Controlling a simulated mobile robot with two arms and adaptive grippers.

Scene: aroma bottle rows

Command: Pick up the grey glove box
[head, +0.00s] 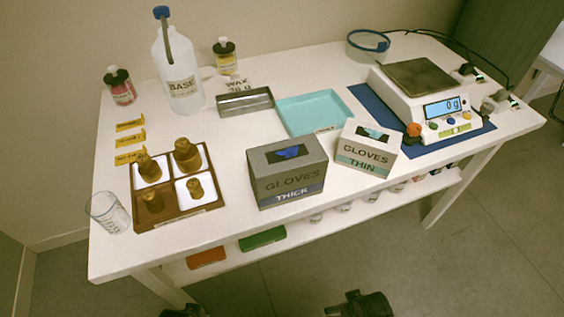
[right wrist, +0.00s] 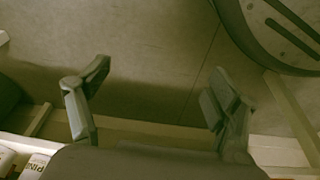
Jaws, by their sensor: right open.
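The grey glove box (head: 287,178), marked GLOVES THICK, stands upright at the front middle of the white table, with a dark opening and blue glove material on top. A white-and-teal box (head: 365,152), marked GLOVES THIN, stands to its right. My right gripper (head: 358,303) is below the table's front edge in the head view, apart from the grey box. In the right wrist view its two fingers (right wrist: 155,88) are spread with nothing between them. My left gripper (head: 184,312) barely shows at the bottom edge; its fingers are too cut off to judge.
Left of the grey box is a brown tray (head: 165,219) with amber bottles, and a glass beaker (head: 108,213). Behind are a teal tray (head: 315,112) and a metal tray (head: 245,103). A scale (head: 432,110) stands right. The lower shelf (head: 225,259) holds coloured items.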

